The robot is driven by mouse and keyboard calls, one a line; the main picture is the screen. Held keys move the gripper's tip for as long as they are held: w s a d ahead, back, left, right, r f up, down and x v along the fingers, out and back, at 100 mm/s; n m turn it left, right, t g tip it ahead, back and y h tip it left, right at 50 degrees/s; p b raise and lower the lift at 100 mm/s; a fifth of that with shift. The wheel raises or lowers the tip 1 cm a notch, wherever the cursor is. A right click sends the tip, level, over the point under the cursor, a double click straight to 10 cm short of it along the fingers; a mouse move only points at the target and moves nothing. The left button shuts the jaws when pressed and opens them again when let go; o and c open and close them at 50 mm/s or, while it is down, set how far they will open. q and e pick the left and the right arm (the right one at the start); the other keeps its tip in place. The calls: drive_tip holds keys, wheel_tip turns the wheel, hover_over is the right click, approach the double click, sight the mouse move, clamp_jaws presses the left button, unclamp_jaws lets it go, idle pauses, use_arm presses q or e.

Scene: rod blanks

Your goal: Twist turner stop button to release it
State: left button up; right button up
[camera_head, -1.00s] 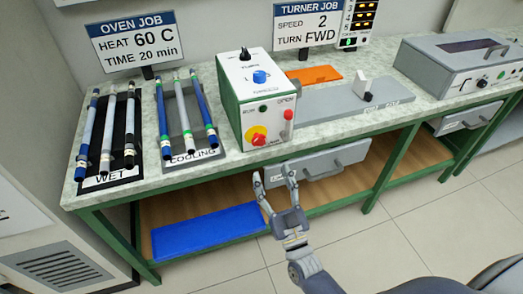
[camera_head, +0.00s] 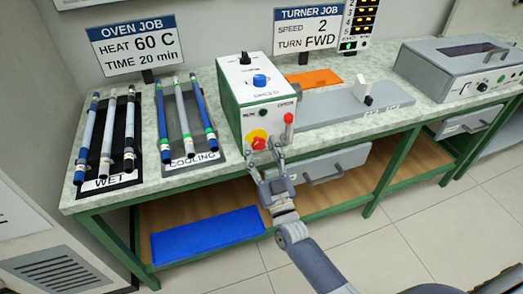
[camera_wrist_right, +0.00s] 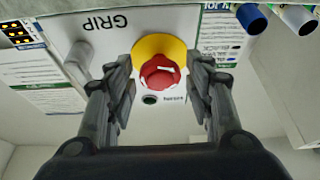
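The turner control box (camera_head: 258,95) is white and green and stands on the bench. Its red stop button (camera_head: 259,143) sits on a yellow disc low on the front face; the button also shows in the right wrist view (camera_wrist_right: 159,73). My right gripper (camera_head: 263,150) is at the box's front, just below and in front of the button. In the right wrist view its two fingers (camera_wrist_right: 160,88) are spread, one on each side of the button, with gaps visible. Nothing is held. My left gripper is not in view.
A red-handled lever (camera_head: 288,126) is on the box face right of the button. Rods lie in the wet rack (camera_head: 95,184) and cooling rack (camera_head: 222,154) to the left. A drawer (camera_head: 335,164) hangs under the bench; a blue mat (camera_head: 208,236) lies on the lower shelf.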

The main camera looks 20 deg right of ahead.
drive_tip(key=c, duration=0.6)
drive_tip(key=shift+m, duration=0.4)
drive_tip(key=o, duration=1.1)
drive_tip(key=v, duration=1.2)
